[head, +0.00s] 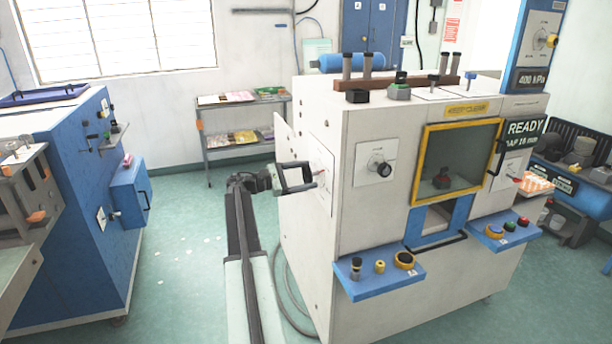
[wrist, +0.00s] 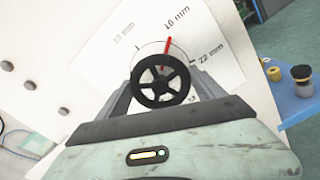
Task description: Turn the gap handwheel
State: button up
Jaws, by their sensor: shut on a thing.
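The gap handwheel (wrist: 161,82) is a black spoked wheel on a white dial plate, seen in the middle of the wrist view. A red pointer (wrist: 168,47) stands up from it, tilted slightly right, by the upper mm label; a 22 mm label lies to its right. My gripper (head: 309,176) is at the left side of the pale machine (head: 300,232), level with the dial plate (head: 323,165). Its two grey fingers are shut on the wheel from both sides.
The machine's display (head: 525,128) reads READY with a gap value in mm. A second black knob (head: 379,168) is on the front. A blue shelf (head: 380,279) with buttons juts out at the front.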

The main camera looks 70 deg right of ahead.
jog(key=shift+w, duration=0.1)
jog(key=o, duration=1.4)
jog(key=shift+c, duration=0.2)
jog(key=shift+w, duration=0.1)
jog(key=v, duration=0.7)
jog(key=shift+w+a, duration=0.25)
jog(key=shift+a, duration=0.05)
